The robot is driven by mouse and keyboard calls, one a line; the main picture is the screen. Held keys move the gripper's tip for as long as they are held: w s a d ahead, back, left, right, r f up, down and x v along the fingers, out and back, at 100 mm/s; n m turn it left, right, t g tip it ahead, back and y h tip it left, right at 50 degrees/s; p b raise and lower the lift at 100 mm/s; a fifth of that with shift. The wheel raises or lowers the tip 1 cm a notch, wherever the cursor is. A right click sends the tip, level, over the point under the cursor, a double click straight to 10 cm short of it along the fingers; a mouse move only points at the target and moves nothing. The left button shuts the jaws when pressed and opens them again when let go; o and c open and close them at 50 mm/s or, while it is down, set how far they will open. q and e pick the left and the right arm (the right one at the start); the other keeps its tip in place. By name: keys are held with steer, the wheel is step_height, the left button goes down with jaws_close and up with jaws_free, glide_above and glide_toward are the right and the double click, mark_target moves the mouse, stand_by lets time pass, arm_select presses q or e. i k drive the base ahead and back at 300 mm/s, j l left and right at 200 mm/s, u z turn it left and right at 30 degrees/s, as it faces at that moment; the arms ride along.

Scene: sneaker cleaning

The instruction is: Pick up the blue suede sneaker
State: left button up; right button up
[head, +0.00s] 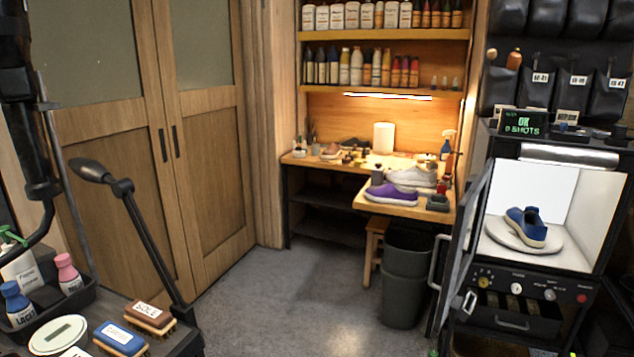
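The blue suede sneaker (526,224) has a pale sole with a tan edge. It sits on a round white turntable (512,238) inside a lit white photo box (585,200) at the right. The box's door (463,245) is swung open to the left, so the front is clear. Neither of my grippers can be made out in the head view, and nothing is touching the sneaker.
A workbench (385,207) at the back holds a purple shoe (391,194) and a white shoe (414,178). A dark bin (404,290) stands left of the box. Brushes (120,337) and bottles fill the near left. Grey floor (290,300) lies open between.

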mark_target(528, 224)
steer(key=i+l+z, duration=0.35)
steer(key=i+z, duration=0.3)
steer(key=i+j+z, duration=0.85)
steer(key=j, duration=0.15)
steer(key=i+j+z, duration=0.3)
steer(key=j, duration=0.15)
steer(key=l+u, duration=0.1)
steer(key=l, duration=0.35)
steer(key=k+l+u, duration=0.1)
steer(key=l, duration=0.3)
steer(key=i+l+u, duration=0.1)
steer(key=l+u, duration=0.25)
steer(key=l, duration=0.25)
steer(key=l+u, duration=0.35)
steer(key=l, duration=0.3)
